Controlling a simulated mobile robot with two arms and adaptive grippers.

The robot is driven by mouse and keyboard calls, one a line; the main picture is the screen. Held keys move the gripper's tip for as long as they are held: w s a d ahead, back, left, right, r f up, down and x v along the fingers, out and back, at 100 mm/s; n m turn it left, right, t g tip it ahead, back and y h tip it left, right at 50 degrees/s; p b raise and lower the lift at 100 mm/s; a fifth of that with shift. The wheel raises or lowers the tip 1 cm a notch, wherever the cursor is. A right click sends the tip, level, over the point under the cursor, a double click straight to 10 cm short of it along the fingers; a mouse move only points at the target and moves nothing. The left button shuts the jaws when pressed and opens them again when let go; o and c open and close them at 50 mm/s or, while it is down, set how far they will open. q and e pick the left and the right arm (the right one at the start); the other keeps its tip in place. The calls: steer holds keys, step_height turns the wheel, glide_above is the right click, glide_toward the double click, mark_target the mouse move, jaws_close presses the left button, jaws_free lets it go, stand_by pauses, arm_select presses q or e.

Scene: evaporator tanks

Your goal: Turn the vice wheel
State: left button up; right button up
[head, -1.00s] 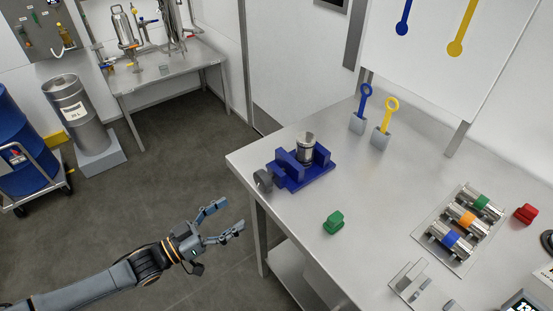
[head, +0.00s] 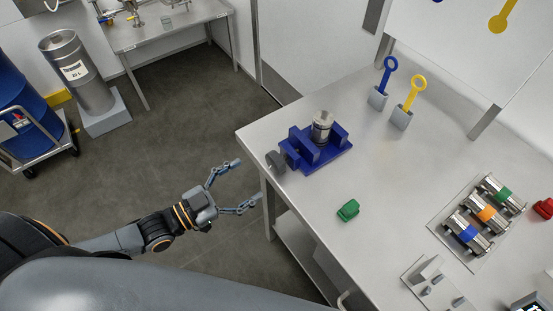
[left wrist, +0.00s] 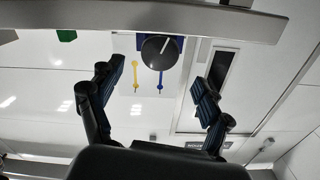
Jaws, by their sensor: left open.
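The blue vice (head: 318,158) stands on the near left corner of the steel table and holds an upright metal cylinder (head: 322,127). Its dark grey wheel (head: 276,162) is on the vice's left side, at the table's left edge. My left gripper (head: 248,180) is open and empty, off the table's left edge, left of and a little below the wheel in the picture, not touching it. In the left wrist view the round wheel (left wrist: 160,51) shows beyond and between the spread fingers (left wrist: 156,98), with blue vice parts behind it. My right gripper is not in view.
The steel table (head: 300,205) has an edge close to my left gripper. A green block (head: 348,210) lies near the vice. Blue (head: 387,75) and yellow (head: 412,95) ring-topped tools stand in holders behind. A tray of banded cylinders (head: 480,218) is at right.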

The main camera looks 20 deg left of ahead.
mark_target(271, 165)
arm_select(q)
steer(key=p+x, duration=0.1)
steer(key=x, duration=0.8)
steer(key=shift+w+d, duration=0.1)
steer(key=shift+w, duration=0.05)
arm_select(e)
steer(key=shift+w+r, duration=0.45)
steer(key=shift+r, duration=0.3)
arm_select(q)
steer(key=c, duration=1.2)
steer(key=shift+n, duration=1.5)
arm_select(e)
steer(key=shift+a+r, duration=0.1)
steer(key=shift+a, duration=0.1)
arm_select(q)
steer(key=o, duration=1.2)
